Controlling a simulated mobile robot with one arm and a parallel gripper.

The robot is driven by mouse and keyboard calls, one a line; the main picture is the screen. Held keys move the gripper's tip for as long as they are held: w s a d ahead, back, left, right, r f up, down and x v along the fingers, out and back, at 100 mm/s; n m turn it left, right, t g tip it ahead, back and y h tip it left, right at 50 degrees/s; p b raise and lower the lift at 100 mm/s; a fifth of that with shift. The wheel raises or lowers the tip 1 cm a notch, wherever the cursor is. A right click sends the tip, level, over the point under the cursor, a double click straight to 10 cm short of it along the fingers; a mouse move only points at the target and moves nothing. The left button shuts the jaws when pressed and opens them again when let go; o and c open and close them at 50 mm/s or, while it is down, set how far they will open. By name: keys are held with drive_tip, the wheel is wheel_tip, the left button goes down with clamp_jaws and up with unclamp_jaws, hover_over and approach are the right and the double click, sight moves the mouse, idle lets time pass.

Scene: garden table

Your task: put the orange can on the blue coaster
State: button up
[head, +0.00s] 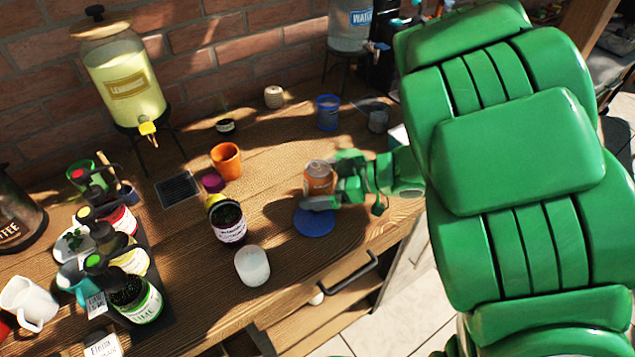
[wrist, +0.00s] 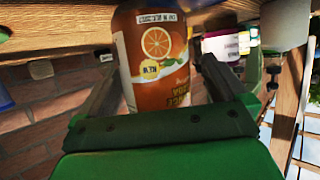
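The orange can (head: 319,179) is between the fingers of my green gripper (head: 328,182). The front finger hides the can's lower part in the head view. The blue coaster (head: 314,223) lies flat on the wooden table, just below the can in the picture, with its visible face bare. The height of the can over the table is hard to tell.
A dark jar (head: 227,222) and a white candle (head: 252,267) stand left of the coaster. An orange cup (head: 226,161) stands farther back, and a blue cup (head: 327,112) is behind the can. Bottles crowd the left. The table's front edge and a drawer handle (head: 348,272) are near.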

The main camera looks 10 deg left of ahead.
drive_tip(key=shift+r, duration=0.15)
drive_tip(key=v, duration=1.2)
idle(0.4)
drive_tip(key=shift+d, duration=0.1)
idle(0.4)
